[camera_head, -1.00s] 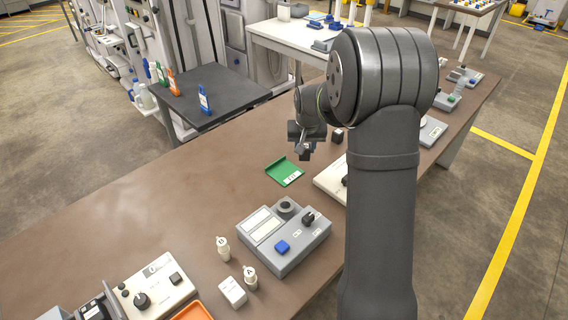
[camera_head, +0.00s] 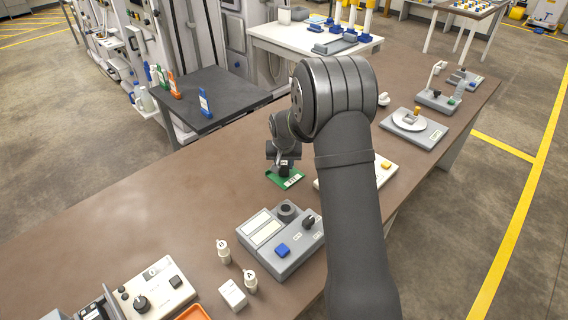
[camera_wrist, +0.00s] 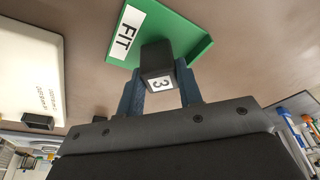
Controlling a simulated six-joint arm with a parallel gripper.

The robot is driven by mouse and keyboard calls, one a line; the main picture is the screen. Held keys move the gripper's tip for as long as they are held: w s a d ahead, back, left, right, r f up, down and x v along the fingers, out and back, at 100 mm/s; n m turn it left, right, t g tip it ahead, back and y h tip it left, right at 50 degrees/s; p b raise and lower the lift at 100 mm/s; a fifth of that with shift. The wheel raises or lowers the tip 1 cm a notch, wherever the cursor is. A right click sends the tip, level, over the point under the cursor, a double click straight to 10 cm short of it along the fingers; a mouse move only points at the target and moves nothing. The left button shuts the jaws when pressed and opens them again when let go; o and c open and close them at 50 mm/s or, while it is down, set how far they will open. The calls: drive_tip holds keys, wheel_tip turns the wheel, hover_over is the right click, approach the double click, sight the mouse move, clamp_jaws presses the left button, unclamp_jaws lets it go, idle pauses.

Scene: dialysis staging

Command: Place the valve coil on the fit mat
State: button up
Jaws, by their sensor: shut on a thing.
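The green fit mat (camera_head: 291,181) lies on the brown bench with its white FIT label facing the front. It also shows in the wrist view (camera_wrist: 185,25), with a raised edge along one side. My gripper (camera_wrist: 160,88) is shut on the valve coil (camera_wrist: 158,56), a black block with a white face marked 3. The coil overlaps the mat in the wrist view; I cannot tell whether it touches the mat. In the head view my gripper (camera_head: 284,170) is over the mat's back part, and the coil is hard to make out.
A grey device (camera_head: 285,255) with a blue button stands in front of the mat. A cream panel (camera_head: 372,172) lies to the right, partly behind my arm. Two white bottles and a white box stand at the front. The bench to the left of the mat is clear.

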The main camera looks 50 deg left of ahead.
drive_tip(key=shift+f, duration=0.2)
drive_tip(key=o, duration=1)
drive_tip(key=shift+o, duration=0.2)
drive_tip(key=shift+r, duration=0.1)
drive_tip(key=v, duration=1.2)
